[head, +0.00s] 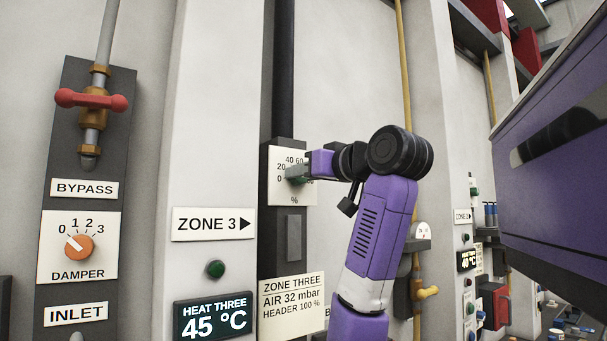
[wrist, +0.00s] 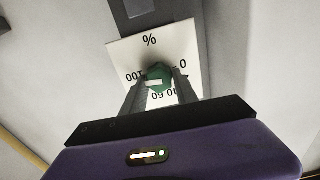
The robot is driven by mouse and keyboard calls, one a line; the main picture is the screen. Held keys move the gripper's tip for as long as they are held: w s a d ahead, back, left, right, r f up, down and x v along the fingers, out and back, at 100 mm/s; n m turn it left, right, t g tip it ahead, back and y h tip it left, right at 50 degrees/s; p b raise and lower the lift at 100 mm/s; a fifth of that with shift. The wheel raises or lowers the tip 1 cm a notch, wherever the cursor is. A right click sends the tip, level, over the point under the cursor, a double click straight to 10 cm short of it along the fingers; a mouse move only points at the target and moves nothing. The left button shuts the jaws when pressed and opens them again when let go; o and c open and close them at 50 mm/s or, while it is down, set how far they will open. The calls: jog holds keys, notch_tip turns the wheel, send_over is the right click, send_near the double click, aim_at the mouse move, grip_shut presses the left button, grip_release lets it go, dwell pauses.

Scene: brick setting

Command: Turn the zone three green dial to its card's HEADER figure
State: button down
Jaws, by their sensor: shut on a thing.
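The zone three green dial (head: 296,175) sits on a white scale plate (head: 283,158) marked 0 to 100 %. My gripper (head: 305,171) is at the dial from the right, its fingers partly hiding the plate. In the wrist view the dial (wrist: 158,76) is between the two fingers of my gripper (wrist: 160,88), which are shut on it. A white mark on the dial lies toward the side of the 100, seen upside down; its exact reading I cannot tell. The card (head: 292,302) below reads ZONE THREE, AIR 32 mbar, HEADER 100 %.
A ZONE 3 sign (head: 213,224), a green button (head: 215,269) and a HEAT THREE display (head: 214,316) at 45 °C are on the pillar. An orange DAMPER dial (head: 79,246) and red-handled valve (head: 91,99) are at left. A yellow-handled valve (head: 427,292) is right of my arm.

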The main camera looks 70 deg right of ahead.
jog(key=shift+d+f+m, duration=0.1)
jog(key=shift+f+m, duration=0.1)
jog(key=shift+m, duration=0.3)
jog(key=c, duration=0.9)
grip_release()
jog(key=shift+r, duration=0.1)
jog(key=shift+c, duration=0.2)
jog(key=shift+s, duration=0.1)
